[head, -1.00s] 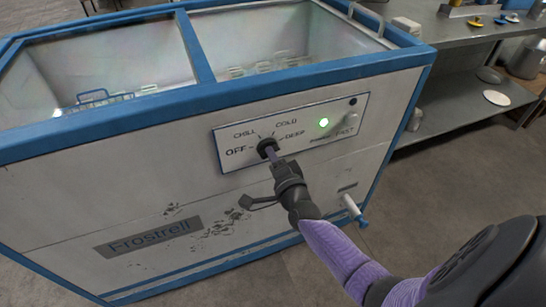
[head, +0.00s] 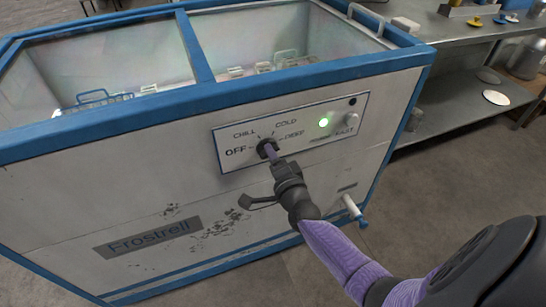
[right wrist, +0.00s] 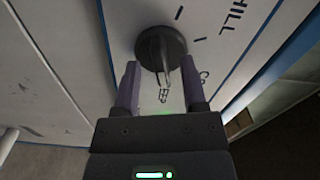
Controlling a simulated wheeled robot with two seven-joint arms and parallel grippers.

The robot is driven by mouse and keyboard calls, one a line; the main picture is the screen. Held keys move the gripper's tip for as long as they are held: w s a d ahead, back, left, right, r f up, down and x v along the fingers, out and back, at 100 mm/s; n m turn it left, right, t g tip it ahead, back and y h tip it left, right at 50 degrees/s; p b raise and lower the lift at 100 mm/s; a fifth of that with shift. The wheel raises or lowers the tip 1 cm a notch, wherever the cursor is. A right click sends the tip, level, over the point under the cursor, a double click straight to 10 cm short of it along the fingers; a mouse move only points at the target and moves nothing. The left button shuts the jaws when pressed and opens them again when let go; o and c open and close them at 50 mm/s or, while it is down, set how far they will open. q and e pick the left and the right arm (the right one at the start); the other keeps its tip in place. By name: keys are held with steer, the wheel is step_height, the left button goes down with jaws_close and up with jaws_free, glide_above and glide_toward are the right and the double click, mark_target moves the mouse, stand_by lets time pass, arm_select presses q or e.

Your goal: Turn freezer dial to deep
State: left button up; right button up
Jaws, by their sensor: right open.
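The black round freezer dial (head: 267,143) sits on the white control panel (head: 228,161) on the freezer's front, with OFF, CHILL, COLD and DEEP printed around it. My right gripper (head: 270,153) is at the dial. In the right wrist view its fingers are open, one to each side of the lower part of the dial (right wrist: 158,43), and I see gaps beside the dial's raised ridge. The ridge points down in that view, toward a small label that seems to be DEEP (right wrist: 163,96). I cannot tell the exact setting. My left gripper is out of view.
The blue-and-white freezer (head: 120,195) has glass lids on top and baskets inside. A drain tap (head: 354,208) juts out low. A metal bench (head: 470,95) stands behind right.

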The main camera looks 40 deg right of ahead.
arm_select(q)
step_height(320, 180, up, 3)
steer(key=p, duration=0.3)
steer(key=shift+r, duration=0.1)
arm_select(e)
steer(key=v, duration=1)
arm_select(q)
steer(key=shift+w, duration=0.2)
arm_select(e)
steer(key=s+a+f+n+g+y+p, duration=0.4)
steer(key=s+f+n+g, duration=0.65)
steer(key=s+f, duration=0.6)
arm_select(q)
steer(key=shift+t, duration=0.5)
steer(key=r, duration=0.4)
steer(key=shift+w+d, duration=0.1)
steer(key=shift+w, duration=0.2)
arm_select(e)
steer(key=s+f+n+g, duration=0.3)
steer(key=s+n+g, duration=0.1)
steer(key=s, duration=0.6)
steer(key=s+f+n+g, duration=0.3)
steer(key=s+n, duration=0.3)
steer(key=s, duration=0.5)
steer(key=shift+s+a+f+g+h, duration=0.2)
steer(key=shift+s+f+g+h, duration=0.1)
steer(key=shift+f+g+h, duration=0.1)
